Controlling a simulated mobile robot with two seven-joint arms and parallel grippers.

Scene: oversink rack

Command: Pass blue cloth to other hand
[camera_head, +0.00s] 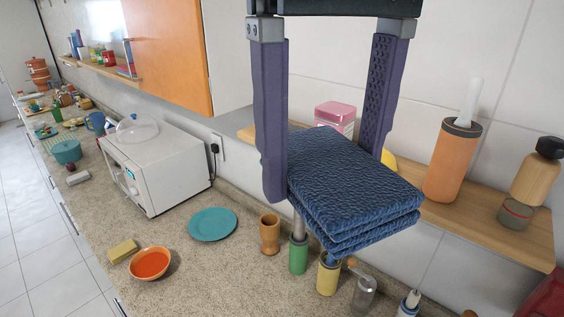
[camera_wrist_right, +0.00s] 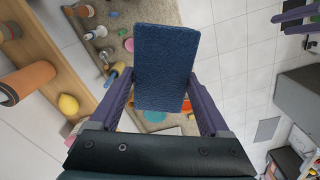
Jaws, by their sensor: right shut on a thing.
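The blue cloth (camera_head: 350,175) is a folded, layered, textured stack in the head view, high above the counter. My right gripper (camera_head: 325,165) comes down from the top and is shut on the cloth, one purple finger at each side of it. In the right wrist view the cloth (camera_wrist_right: 162,65) extends out from between the fingers of the right gripper (camera_wrist_right: 160,100). Two purple fingers of my left gripper (camera_wrist_right: 290,20) show at the upper right edge of that view, apart, with no cloth between them. The left gripper is outside the head view.
A wooden shelf (camera_head: 480,215) on the wall behind the cloth holds an orange container (camera_head: 453,165) and a pink box (camera_head: 335,118). On the counter below are a teal plate (camera_head: 212,224), an orange bowl (camera_head: 150,263), a white microwave (camera_head: 160,165) and several cups and bottles.

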